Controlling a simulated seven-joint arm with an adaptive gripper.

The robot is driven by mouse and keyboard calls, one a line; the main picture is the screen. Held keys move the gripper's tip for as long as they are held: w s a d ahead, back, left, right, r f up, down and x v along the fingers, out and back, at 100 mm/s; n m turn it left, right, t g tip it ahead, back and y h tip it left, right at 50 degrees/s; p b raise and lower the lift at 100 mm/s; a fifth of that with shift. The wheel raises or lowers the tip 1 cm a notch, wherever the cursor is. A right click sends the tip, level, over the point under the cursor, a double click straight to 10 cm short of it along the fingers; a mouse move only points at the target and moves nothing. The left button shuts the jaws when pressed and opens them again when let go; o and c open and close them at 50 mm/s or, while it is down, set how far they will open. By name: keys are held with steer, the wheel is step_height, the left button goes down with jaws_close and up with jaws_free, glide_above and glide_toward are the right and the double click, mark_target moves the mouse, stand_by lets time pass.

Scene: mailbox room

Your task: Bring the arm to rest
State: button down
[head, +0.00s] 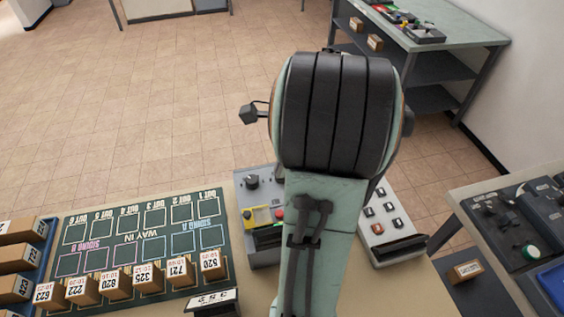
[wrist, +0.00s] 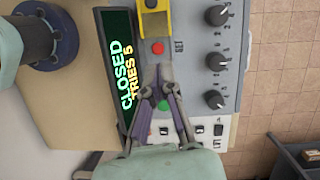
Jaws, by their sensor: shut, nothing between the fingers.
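My gripper (wrist: 160,70) shows in the wrist view, its two slim fingers shut to a point with nothing between them. It is over a grey control panel (wrist: 190,75), with the fingertips just below the red button (wrist: 157,47) in the picture. A green button (wrist: 163,105) shows between the fingers. I cannot tell whether the tips touch the panel. In the head view my arm (head: 335,110) stands large in the middle and hides the gripper and part of the control panel (head: 262,180) behind it.
A dark display (wrist: 119,80) reads "CLOSED TRIES 5". A green board (head: 140,215) with several numbered boxes (head: 120,283) along its front edge lies left of my arm. A switch box (head: 388,225) stands right. Side tables (head: 455,28) are at right; open tiled floor (head: 140,100) lies beyond.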

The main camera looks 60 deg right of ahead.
steer(key=shift+r, duration=0.35)
stand_by(0.4)
steer(key=w+a+r+n, duration=0.3)
steer(key=w+a+n, duration=0.1)
steer(key=a, duration=0.5)
steer(key=w+a+r+n, duration=0.3)
steer(key=w+a+n, duration=0.1)
steer(key=a, duration=0.6)
steer(key=s+a+f+n+h, duration=0.1)
steer(key=s+a+n, duration=0.6)
steer(key=a+n, duration=0.2)
steer(key=s+f+n+g, duration=0.2)
steer(key=s+f+n, duration=0.2)
steer(key=n, duration=0.5)
steer(key=shift+s+d+f+h, duration=0.15)
steer(key=shift+s+d+h, duration=0.25)
steer(key=shift+s, duration=0.55)
